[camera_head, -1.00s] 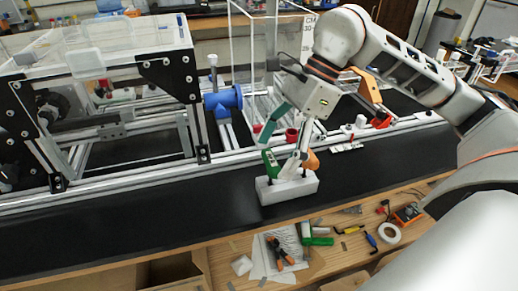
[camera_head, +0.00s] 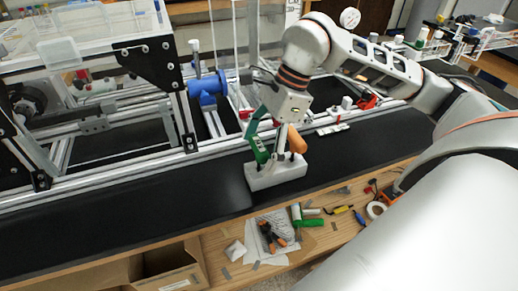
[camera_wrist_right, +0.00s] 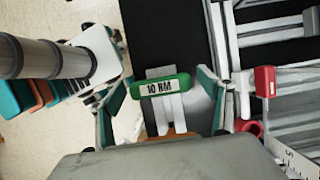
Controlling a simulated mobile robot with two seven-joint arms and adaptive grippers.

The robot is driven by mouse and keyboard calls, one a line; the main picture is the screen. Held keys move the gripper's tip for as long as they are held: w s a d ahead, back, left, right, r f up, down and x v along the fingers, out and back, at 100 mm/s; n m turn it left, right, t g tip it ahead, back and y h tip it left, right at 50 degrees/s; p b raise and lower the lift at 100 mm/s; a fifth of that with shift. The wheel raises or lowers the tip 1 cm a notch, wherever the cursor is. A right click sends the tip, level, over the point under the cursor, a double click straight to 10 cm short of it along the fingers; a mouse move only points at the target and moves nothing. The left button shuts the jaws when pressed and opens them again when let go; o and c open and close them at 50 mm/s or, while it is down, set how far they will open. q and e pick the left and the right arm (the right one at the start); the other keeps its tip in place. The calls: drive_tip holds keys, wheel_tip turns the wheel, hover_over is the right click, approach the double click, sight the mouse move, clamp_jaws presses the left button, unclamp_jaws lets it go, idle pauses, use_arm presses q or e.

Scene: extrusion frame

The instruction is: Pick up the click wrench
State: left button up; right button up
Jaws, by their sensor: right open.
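A white block holder (camera_head: 276,176) stands on the black surface, with a green-handled tool (camera_head: 260,152) and an orange-handled tool (camera_head: 297,140) upright in it. In the right wrist view, the green handle (camera_wrist_right: 160,86) reads "10 RM" and lies between my teal fingers, with gaps to both sides. I take it for the click wrench. My right gripper (camera_head: 268,138) is open, low above the holder; it also shows in the right wrist view (camera_wrist_right: 165,95). Part of the orange handle (camera_wrist_right: 170,136) shows at the palm's edge. My left gripper is not in view.
An aluminium extrusion frame (camera_head: 110,175) with a blue part (camera_head: 207,88) stands behind the holder. The wooden bench edge in front holds pliers (camera_head: 270,236), green cylinders (camera_head: 305,215) and tape (camera_head: 375,210). The black surface left of the holder is clear.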

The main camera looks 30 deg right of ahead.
drive_tip(key=c, duration=1.2)
drive_tip(key=shift+r, duration=0.15)
wheel_tip(320, 180, up, 20)
drive_tip(key=p, duration=0.1)
drive_tip(key=shift+p, duration=0.4)
drive_tip(key=shift+o, duration=1.3)
drive_tip(key=c, duration=0.5)
wheel_tip(320, 180, up, 6)
drive_tip(key=p, duration=0.4)
drive_tip(key=shift+r, duration=0.15)
